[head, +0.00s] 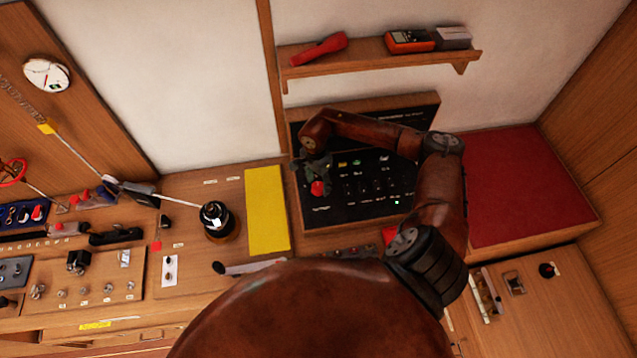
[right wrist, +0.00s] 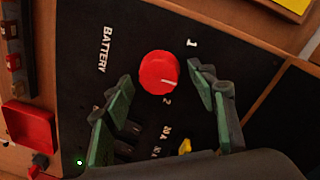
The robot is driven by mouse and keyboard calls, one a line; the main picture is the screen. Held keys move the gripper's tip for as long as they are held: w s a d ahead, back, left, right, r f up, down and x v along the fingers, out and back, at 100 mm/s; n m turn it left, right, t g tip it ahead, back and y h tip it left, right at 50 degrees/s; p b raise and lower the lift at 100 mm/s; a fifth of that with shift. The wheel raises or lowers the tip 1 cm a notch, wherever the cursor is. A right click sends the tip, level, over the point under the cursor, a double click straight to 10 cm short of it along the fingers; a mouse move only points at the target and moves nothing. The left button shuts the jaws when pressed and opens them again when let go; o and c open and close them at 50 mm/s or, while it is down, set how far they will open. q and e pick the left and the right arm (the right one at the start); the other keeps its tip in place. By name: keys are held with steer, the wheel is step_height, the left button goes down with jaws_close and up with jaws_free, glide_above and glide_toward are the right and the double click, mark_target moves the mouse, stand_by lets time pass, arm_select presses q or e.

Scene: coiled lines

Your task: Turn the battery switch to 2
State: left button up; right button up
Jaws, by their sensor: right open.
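The battery switch is a round red knob (head: 318,188) on the lower left of a black panel (head: 350,207). It also shows in the right wrist view (right wrist: 158,72), beside the word BATTERY and the marks 1 and 2. Its white pointer line aims between 1 and 2, nearer to 2. My right gripper (head: 316,167) is at the knob, its arm reaching across the panel. In the right wrist view its green-padded fingers (right wrist: 160,76) are open, one on each side of the knob, with visible gaps. I cannot tell how deep they reach. My left gripper is not in view.
Small switches (head: 378,187) sit right of the knob. A shelf (head: 380,62) with a red tool and an orange meter hangs above. A yellow mat (head: 266,210) lies left of the panel, and a red cushion (head: 525,185) lies to the right.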

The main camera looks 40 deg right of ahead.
steer(key=shift+f, duration=0.35)
steer(key=shift+c, duration=0.6)
steer(key=c, duration=1)
steer(key=shift+c, duration=0.2)
